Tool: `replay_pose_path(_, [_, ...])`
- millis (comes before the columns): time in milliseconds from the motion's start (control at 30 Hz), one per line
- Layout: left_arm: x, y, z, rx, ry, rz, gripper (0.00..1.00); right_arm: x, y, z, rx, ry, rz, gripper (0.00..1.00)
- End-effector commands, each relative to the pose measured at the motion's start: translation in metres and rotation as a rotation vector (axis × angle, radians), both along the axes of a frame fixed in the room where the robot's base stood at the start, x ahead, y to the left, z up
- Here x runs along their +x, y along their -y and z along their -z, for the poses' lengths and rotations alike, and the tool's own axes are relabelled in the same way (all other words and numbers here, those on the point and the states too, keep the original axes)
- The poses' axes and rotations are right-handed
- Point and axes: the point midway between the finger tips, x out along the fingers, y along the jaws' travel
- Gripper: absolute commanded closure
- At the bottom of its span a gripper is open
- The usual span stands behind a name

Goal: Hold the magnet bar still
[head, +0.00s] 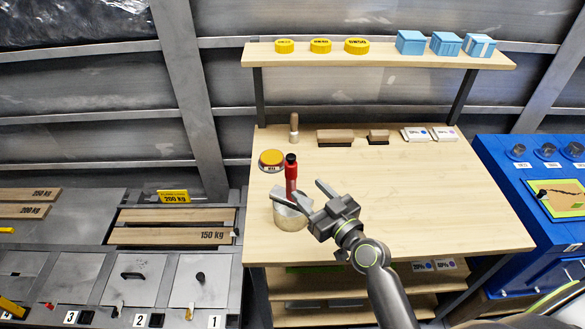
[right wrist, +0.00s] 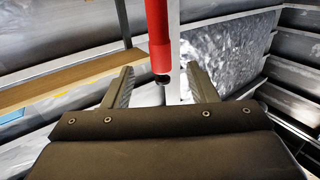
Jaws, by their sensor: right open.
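A red bar with a black end (head: 291,178), which I take for the magnet bar, stands upright at the front left of the wooden workbench (head: 430,210). A silvery round can (head: 290,217) is at its foot; I cannot tell whether the bar is in it or behind it. My right gripper (head: 304,194) is open, its fingers pointing left towards the bar and over the can. In the right wrist view the red bar (right wrist: 158,38) comes down from the top, its dark tip between the open fingers (right wrist: 161,86), with gaps on both sides. My left gripper is not in view.
A yellow-lidded tin (head: 271,158) stands just behind the bar. A wooden-handled brush (head: 294,127), brushes (head: 335,138) and white packets (head: 416,134) line the bench's back. Yellow tins (head: 321,46) and blue boxes (head: 411,42) sit on the shelf above. The bench's middle and right are clear.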

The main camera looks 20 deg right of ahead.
Motion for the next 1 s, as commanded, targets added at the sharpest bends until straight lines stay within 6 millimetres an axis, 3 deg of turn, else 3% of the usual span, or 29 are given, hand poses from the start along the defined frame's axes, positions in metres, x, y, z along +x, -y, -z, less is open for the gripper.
replay_pose_path(200, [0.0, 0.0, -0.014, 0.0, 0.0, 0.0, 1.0, 0.039, -0.012, -0.003, 0.002, 0.0, -0.001, 0.47])
replay_pose_path(500, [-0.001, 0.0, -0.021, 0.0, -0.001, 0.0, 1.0, 0.075, -0.023, -0.001, 0.0, -0.001, -0.001, 0.47])
replay_pose_path(933, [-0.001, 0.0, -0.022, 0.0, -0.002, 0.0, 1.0, 0.083, -0.025, 0.001, 0.0, -0.001, -0.001, 0.47])
replay_pose_path(1000, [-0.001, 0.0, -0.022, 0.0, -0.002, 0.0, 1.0, 0.083, -0.025, 0.0, 0.001, -0.001, -0.001, 0.54])
